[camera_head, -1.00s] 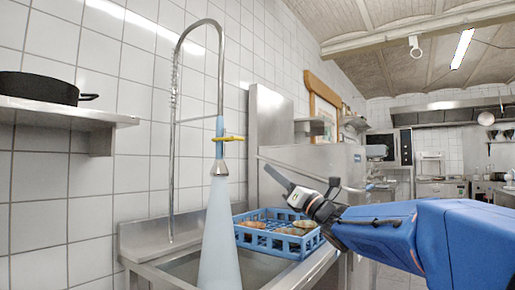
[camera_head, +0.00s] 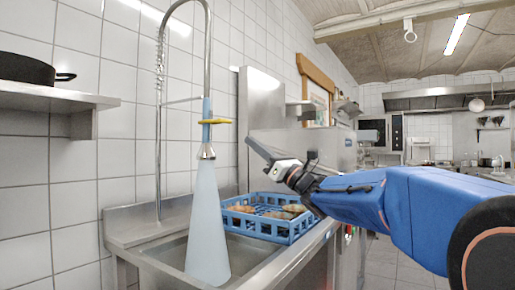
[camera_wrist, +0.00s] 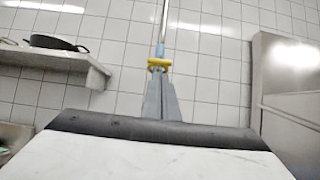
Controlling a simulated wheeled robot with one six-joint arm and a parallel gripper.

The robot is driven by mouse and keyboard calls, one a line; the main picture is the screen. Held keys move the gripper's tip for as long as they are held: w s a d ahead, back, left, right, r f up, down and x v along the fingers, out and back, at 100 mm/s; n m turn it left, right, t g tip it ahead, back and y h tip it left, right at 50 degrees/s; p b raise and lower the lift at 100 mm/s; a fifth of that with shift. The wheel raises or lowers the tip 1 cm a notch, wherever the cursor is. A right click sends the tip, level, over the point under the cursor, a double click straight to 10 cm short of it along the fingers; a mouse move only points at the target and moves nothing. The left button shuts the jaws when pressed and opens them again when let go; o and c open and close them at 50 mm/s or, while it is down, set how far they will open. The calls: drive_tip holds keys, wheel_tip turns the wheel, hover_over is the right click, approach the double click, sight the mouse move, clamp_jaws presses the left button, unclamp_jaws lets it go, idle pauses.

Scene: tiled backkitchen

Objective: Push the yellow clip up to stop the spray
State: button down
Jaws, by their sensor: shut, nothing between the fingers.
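The yellow clip (camera_head: 215,122) sits across the light blue handle (camera_head: 206,108) of the hanging spray hose, above the metal nozzle (camera_head: 206,152). A pale blue cone of spray (camera_head: 207,225) comes down from the nozzle into the sink. My gripper (camera_head: 248,138) is shut and empty, to the right of the clip and apart from it in the head view. In the wrist view, the yellow clip (camera_wrist: 159,64) shows just above the tips of my grey fingers (camera_wrist: 161,78), which hide the nozzle and spray.
A blue crate (camera_head: 272,230) with several brownish items stands on the sink (camera_head: 165,252). A wall shelf (camera_head: 60,97) holds a black pan (camera_head: 25,69) at left. A steel unit (camera_head: 262,172) stands behind the crate. White tiled wall lies behind the hose.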

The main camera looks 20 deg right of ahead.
sight(226, 122)
drive_tip(key=x, duration=1)
drive_tip(key=shift+r, duration=2.3)
